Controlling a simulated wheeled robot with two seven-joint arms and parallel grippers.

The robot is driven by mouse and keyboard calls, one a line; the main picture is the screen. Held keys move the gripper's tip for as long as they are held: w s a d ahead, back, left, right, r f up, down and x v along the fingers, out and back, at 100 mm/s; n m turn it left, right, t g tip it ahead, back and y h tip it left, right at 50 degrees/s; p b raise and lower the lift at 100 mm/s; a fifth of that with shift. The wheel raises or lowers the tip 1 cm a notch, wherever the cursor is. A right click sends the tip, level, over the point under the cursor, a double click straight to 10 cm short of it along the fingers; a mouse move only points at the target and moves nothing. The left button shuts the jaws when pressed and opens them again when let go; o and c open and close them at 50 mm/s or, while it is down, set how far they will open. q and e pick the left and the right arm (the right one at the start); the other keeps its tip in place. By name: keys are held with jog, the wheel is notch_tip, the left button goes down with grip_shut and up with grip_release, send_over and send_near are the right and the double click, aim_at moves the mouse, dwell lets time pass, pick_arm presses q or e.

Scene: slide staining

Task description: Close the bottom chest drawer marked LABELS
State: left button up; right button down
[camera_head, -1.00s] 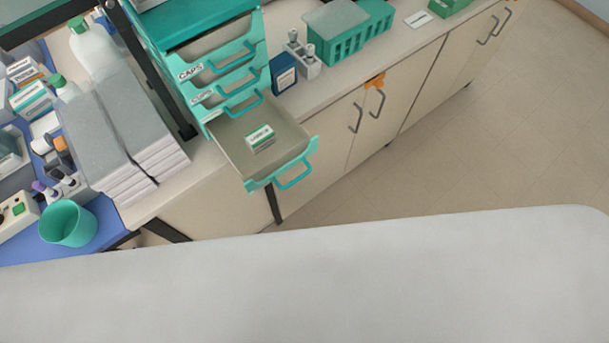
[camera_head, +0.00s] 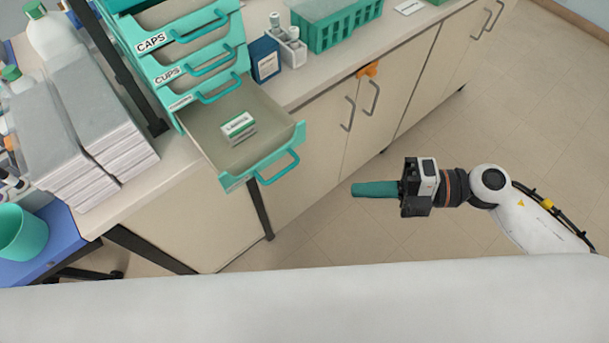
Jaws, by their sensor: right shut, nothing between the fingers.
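The bottom drawer (camera_head: 215,146) of the teal chest is pulled far out over the counter's front edge. Its teal front carries a loop handle (camera_head: 277,167), and a small green-and-white box (camera_head: 239,128) lies inside. The marking on the drawer's front is not readable from here. My right gripper (camera_head: 356,189) is shut and empty, pointing left, to the right of the drawer front and apart from it, over the floor. My left gripper is not in view.
Above it are the drawers marked CAPS (camera_head: 150,42) and CUPS (camera_head: 168,75). Grey-topped paper stacks (camera_head: 98,95) stand left. Floor (camera_head: 430,235) around my right gripper is clear.

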aim_at(246, 114)
jog(key=shift+w+d+p+x, duration=0.1)
jog(key=shift+w+p+x, duration=0.4)
jog(key=shift+x, duration=1.45)
jog(key=shift+w+d+p+x, duration=0.1)
jog(key=shift+w+p+x, duration=0.35)
jog(key=shift+x, duration=1.5)
jog(key=shift+w+p+x, duration=0.5)
jog(key=shift+x, duration=1.5)
jog(key=shift+f, duration=0.15)
jog(key=shift+w+a, duration=0.15)
jog(key=shift+w, duration=0.25)
jog(key=w+a, duration=0.3)
jog(key=w, duration=0.1)
jog(key=w+a+b, duration=0.1)
jog(key=w+a, duration=0.2)
jog(key=w, duration=0.2)
jog(key=w+a+b, duration=0.1)
jog(key=w+a, duration=0.3)
jog(key=shift+w, duration=0.4)
jog(key=shift+w+r, duration=0.1)
jog(key=shift+r, duration=0.15)
